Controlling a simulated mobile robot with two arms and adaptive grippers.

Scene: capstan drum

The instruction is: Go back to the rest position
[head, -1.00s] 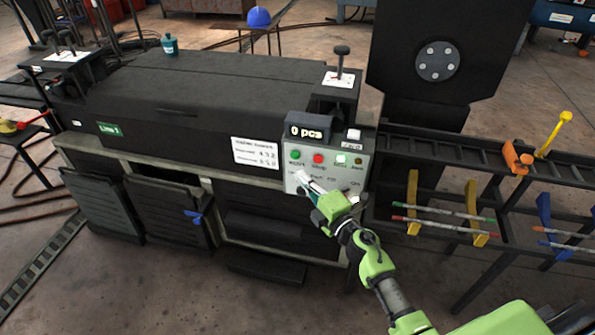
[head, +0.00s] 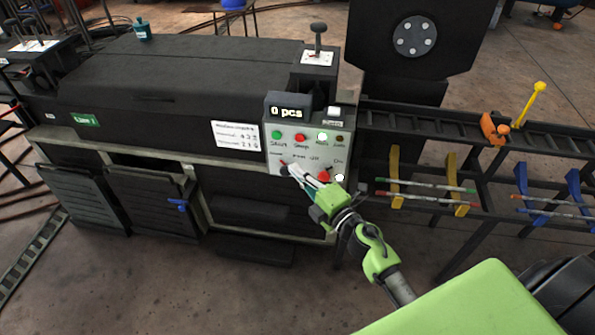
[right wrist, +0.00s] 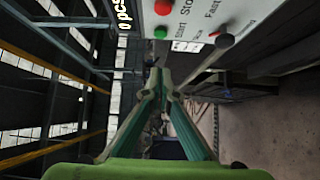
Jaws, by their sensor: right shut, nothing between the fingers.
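My right gripper (head: 293,170) is shut and empty, in front of the lower left part of the machine's control panel (head: 310,151) in the head view. Its arm comes in from the lower right. In the right wrist view its fingers (right wrist: 159,85) meet at the tips, and the panel (right wrist: 190,12) is at the top. The panel has a green start button (head: 277,134), a red stop button (head: 300,138) and a red knob (head: 324,176) lower down. Whether the fingertips touch the panel cannot be told. My left gripper is not in view.
A counter reading "0 pcs" (head: 288,111) stands above the panel. The long dark machine (head: 160,85) fills the left. A rack (head: 440,125) with coloured brackets and rods stands at the right. A teal bottle (head: 142,30) is on the machine. Open floor lies in front.

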